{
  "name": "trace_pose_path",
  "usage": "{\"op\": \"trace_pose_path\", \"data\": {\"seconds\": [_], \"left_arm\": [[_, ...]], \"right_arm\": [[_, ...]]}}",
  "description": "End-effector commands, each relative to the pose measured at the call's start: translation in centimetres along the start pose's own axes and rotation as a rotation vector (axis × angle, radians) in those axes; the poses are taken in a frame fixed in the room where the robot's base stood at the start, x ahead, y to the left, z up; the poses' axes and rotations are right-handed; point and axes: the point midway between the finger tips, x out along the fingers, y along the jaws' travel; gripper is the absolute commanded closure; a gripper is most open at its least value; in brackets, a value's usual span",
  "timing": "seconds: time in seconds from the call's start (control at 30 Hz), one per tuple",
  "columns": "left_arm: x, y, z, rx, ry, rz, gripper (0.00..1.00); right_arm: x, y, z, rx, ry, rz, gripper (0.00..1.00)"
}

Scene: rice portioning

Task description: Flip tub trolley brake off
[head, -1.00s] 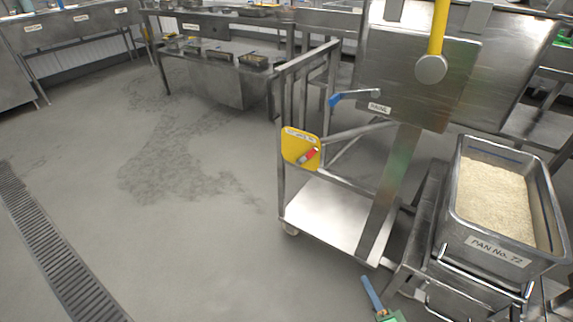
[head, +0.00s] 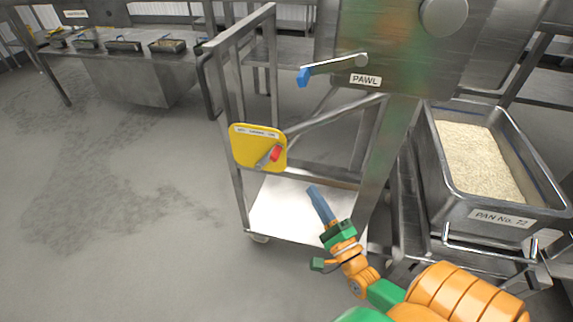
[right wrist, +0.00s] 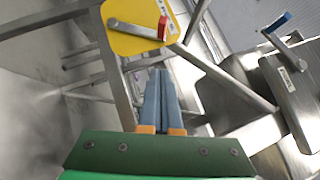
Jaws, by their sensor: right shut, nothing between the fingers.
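The trolley brake is a yellow plate (head: 250,150) on the trolley's left upright, with a grey lever (head: 266,158) that ends in a red grip (head: 276,153). The lever slants up to the right in the head view. In the right wrist view the yellow plate (right wrist: 124,38) and red grip (right wrist: 162,28) are ahead, above the fingertips. My right gripper (head: 313,190) is shut and empty, in front of the trolley's lower shelf (head: 272,208), below and right of the plate. It appears apart from the lever. In the wrist view its fingers (right wrist: 160,75) are together. My left gripper is not in view.
A blue-tipped lever (head: 303,76) labelled PAWL sits above right of the plate. A pan of rice (head: 440,190) labelled PAN No. 72 stands at right. A diagonal trolley bar (head: 330,118) runs beside the plate. The floor at left is clear.

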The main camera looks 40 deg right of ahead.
Motion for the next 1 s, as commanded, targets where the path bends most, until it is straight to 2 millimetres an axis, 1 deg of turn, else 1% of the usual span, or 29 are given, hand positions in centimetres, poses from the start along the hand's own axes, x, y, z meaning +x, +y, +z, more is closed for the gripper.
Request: {"op": "trace_pose_path", "data": {"seconds": [0.03, 0.3, 0.4, 0.5, 0.6, 1.0], "left_arm": [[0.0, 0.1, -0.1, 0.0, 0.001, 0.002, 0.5], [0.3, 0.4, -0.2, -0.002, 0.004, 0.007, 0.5], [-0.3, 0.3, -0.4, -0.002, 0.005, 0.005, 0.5], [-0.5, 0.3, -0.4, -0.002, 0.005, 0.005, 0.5], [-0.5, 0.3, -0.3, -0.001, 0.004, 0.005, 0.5], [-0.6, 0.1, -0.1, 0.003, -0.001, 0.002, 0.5]], "right_arm": [[1.1, -0.1, 0.0, 0.0, -0.001, -0.005, 1.0], [7.0, 0.0, 0.0, -0.001, -0.001, -0.003, 1.0], [8.3, -0.2, 1.3, 0.002, 0.0, -0.001, 1.0], [9.2, -0.1, 2.2, 0.0, 0.0, 0.0, 1.0], [9.7, 0.0, 2.7, 0.0, 0.0, 0.001, 1.0], [9.8, 0.0, 2.9, -0.003, 0.0, 0.003, 1.0]]}}
